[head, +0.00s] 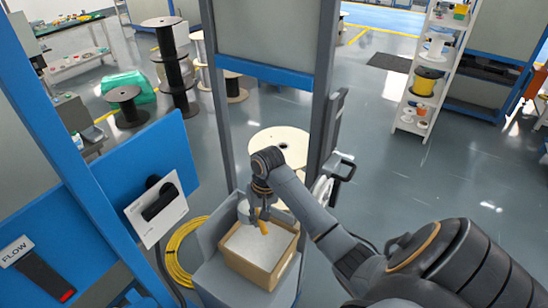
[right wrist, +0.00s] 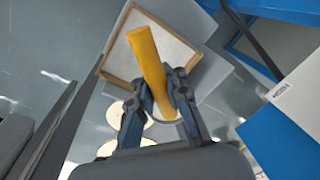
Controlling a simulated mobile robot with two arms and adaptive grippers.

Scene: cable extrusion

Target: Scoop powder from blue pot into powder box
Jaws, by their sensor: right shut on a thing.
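The powder box (head: 245,272) is an open, tan-rimmed box on a grey stand in the head view, with white powder (head: 245,241) inside. It also shows in the right wrist view (right wrist: 108,60). My right gripper (head: 258,211) is above the back part of the box, pointing down. It is shut on a scoop with a yellow-orange handle (right wrist: 152,62), and the handle shows between both fingers in the wrist view. A pale rounded part beside the fingers may be the scoop's bowl; I cannot tell whether it holds powder. I cannot make out the blue pot. My left gripper is out of view.
Grey posts with a blue crossbar (head: 265,72) rise behind the box. A blue panel with a white switch plate (head: 157,208) is to the left. A yellow cable coil (head: 178,256) lies on the floor beside the stand. A large pale reel (head: 285,140) stands behind.

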